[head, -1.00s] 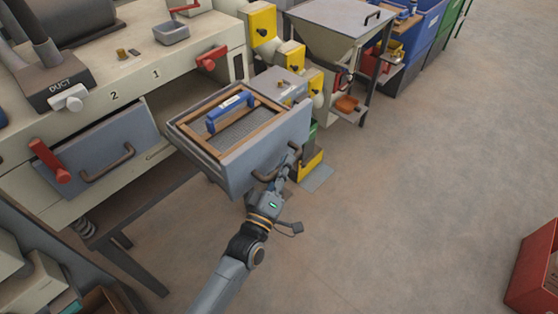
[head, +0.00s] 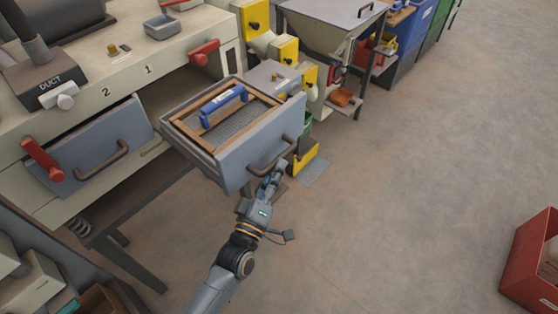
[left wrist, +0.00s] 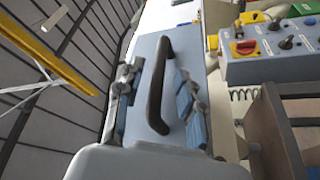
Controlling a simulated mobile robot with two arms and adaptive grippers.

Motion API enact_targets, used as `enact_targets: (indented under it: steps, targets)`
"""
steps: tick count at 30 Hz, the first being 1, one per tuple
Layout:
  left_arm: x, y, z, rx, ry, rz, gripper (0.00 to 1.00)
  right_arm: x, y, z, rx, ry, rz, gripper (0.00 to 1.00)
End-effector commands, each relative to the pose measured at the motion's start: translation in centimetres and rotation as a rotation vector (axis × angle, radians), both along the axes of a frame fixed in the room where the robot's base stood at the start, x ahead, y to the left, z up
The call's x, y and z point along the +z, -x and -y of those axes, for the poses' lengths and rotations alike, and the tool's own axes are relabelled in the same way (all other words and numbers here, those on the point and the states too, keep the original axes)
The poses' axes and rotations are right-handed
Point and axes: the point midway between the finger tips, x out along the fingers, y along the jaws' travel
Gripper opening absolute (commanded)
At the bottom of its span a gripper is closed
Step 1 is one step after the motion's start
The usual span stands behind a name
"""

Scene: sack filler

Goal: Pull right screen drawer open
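The right screen drawer (head: 235,165), under the number 1, is pulled well out of the cream machine. A wood-framed mesh screen (head: 225,120) with a blue grip (head: 224,106) lies in it. The dark curved handle (head: 271,157) is on the drawer's grey front and also shows in the left wrist view (left wrist: 157,85). My left gripper (head: 272,178) is just below and in front of the handle in the head view. In the left wrist view its fingers are spread, one on each side of the handle, with gaps between. My right gripper is not in view.
The left drawer front (head: 90,155), with its own handle and a red lever (head: 41,158), is beside it. Yellow machine parts (head: 285,50) and a hopper (head: 330,30) stand behind. A red bin (head: 532,265) is at lower right. The floor between is clear.

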Motion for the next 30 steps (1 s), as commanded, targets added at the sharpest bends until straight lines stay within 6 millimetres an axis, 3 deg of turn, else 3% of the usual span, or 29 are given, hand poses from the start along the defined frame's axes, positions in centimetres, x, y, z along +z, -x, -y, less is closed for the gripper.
enact_targets:
  steps: [6,12,30]
  targets:
    - [-1.2,4.6,-1.5,-0.002,-0.003,-0.004,0.37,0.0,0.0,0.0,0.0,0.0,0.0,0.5]
    - [-1.7,7.2,-2.4,0.0,-0.002,-0.002,0.37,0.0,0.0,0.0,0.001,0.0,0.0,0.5]
    - [-1.8,8.0,-2.7,-0.001,0.0,0.0,0.37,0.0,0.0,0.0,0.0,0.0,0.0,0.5]
